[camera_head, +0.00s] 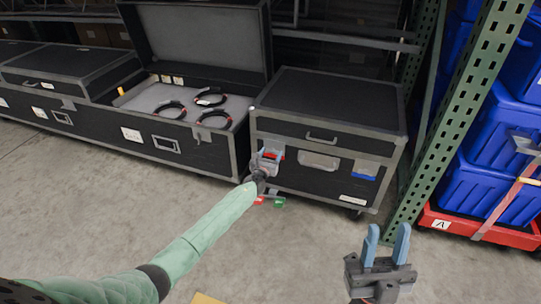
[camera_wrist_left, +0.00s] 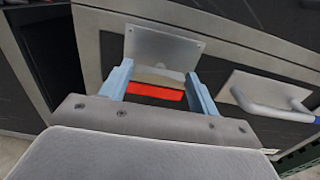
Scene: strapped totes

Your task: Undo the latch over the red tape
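The red tape (camera_wrist_left: 156,91) is a bright strip on the front of a closed black case (camera_head: 330,100). A metal latch (camera_wrist_left: 163,48) sits just above the tape, with a plate fixed to the case and a narrower lower part. My left gripper (camera_head: 266,158) is at the left part of the case front. In the left wrist view its blue fingers (camera_wrist_left: 160,80) are apart, one on each side of the latch's lower part and the tape. I cannot tell whether they touch it. My right gripper (camera_head: 386,240) is open and empty over the floor.
A blue tape (camera_head: 364,177) marks the case front further right, beyond a silver plate (camera_head: 318,160). An open case (camera_head: 150,100) with black cable coils stands left. A green rack post (camera_head: 415,130) and blue totes (camera_head: 485,190) stand right.

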